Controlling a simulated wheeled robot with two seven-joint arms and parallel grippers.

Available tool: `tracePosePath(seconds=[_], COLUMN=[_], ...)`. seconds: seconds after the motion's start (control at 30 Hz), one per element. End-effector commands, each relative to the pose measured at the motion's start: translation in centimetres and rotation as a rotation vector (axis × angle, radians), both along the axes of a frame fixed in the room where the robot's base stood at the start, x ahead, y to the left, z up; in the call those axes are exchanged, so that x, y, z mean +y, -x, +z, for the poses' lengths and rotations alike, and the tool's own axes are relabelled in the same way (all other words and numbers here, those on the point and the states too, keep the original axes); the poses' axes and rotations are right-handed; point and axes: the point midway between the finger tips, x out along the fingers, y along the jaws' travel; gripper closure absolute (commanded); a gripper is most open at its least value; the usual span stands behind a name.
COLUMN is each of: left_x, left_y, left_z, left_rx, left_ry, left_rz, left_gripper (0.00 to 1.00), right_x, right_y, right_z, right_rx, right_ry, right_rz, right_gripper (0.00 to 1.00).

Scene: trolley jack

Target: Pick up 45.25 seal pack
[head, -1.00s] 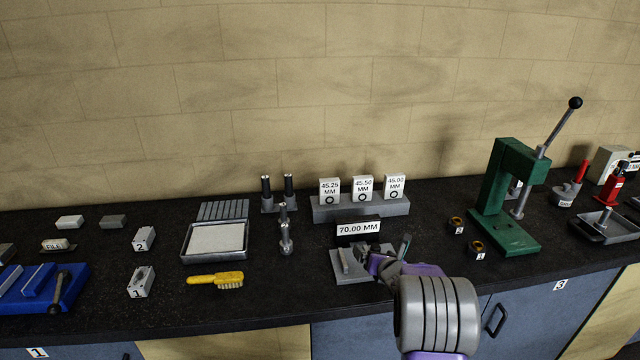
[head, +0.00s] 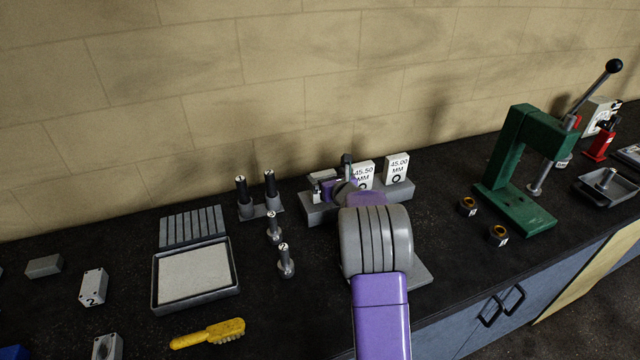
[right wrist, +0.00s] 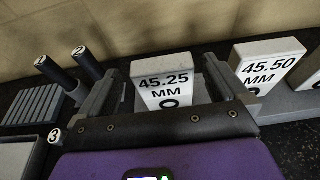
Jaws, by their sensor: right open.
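The white 45.25 seal pack (right wrist: 167,92) stands upright in the right wrist view, its label facing me. In the head view my right gripper mostly hides it. My right gripper (head: 334,174) is open at the left end of the grey seal stand (head: 318,212). In the right wrist view its two fingers (right wrist: 163,72) lie to the left and right of the 45.25 pack. I cannot tell whether either finger touches it. My left gripper is not in view.
The 45.50 pack (head: 363,173) stands close to the right of my gripper, with the 45.00 pack (head: 397,168) beyond it. Black-topped pins (head: 271,188) stand to the left. A green press (head: 520,170) stands at right. The wall is close behind.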

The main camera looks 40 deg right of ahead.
Motion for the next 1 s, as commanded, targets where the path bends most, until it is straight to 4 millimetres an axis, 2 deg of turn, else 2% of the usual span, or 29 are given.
tracePosePath(seconds=[0.4, 0.77, 1.0], left_x=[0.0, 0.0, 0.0], left_y=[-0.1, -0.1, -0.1], left_z=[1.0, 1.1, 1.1], left_rx=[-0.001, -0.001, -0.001], left_ry=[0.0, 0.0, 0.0], left_rz=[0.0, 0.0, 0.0], left_gripper=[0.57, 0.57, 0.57], right_x=[-1.5, -1.7, -1.7], right_y=[-4.3, -4.9, -4.9], right_z=[-1.5, -1.8, -1.7], right_rx=[0.001, -0.001, -0.001], right_ry=[0.001, -0.002, -0.002], right_rz=[0.0, 0.0, 0.0], right_gripper=[0.0, 0.0, 0.37])
